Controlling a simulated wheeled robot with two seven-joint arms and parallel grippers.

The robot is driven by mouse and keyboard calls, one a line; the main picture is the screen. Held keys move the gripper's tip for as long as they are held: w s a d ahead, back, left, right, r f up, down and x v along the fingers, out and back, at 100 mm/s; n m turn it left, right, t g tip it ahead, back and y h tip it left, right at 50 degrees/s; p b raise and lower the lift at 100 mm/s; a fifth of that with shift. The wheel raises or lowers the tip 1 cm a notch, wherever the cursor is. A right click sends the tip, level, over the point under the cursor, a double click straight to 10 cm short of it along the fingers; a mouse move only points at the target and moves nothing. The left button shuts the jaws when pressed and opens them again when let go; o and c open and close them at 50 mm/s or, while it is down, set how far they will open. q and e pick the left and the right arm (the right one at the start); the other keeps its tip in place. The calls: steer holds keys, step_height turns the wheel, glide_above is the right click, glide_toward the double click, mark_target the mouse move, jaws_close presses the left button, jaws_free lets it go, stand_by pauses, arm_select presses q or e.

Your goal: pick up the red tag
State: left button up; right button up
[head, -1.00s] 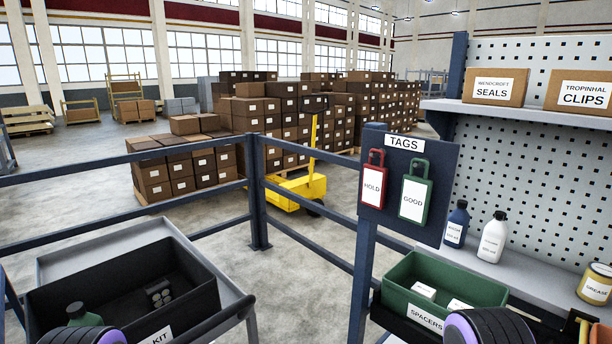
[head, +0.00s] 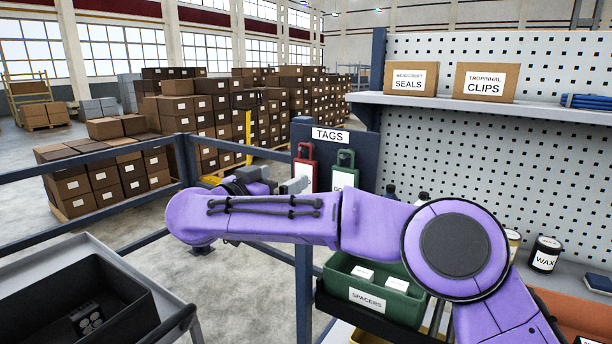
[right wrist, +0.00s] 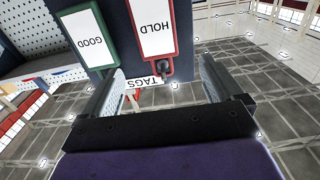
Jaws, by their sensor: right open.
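The red tag (head: 304,151), labelled HOLD, hangs on the dark TAGS board (head: 367,150), left of the green GOOD tag (head: 345,178). Its lower part is partly covered by my right gripper (head: 292,186) in the head view. In the right wrist view the board appears upside down. There the red tag (right wrist: 154,28) lies in line with the gap between the open, empty fingers of my right gripper (right wrist: 160,82), its handle end nearest them. The green tag (right wrist: 85,40) is beside the left finger. I cannot tell how far the fingertips are from the red tag. My left gripper is not in view.
A green SPACERS bin (head: 398,303) sits below the board, behind my right arm. A dark rail (head: 85,160) runs to the left. A trolley with a black bin (head: 75,320) is at lower left. The shelf (head: 430,101) holds SEALS and CLIPS boxes.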

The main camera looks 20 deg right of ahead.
mark_target(303, 167)
steer(key=p+x, duration=0.1)
steer(key=x, duration=0.2)
steer(key=p+x, duration=0.2)
steer(key=x, duration=0.1)
steer(key=shift+d+r, duration=0.2)
steer(key=shift+d, duration=0.2)
steer(key=shift+w+d+f, duration=0.2)
steer(key=shift+w+d, duration=0.1)
steer(key=shift+w, duration=0.05)
steer(key=shift+a, duration=0.2)
steer(key=c, duration=0.9)
steer(key=shift+s, duration=0.1)
steer(key=shift+c, duration=1.2)
steer(key=shift+d, duration=0.1)
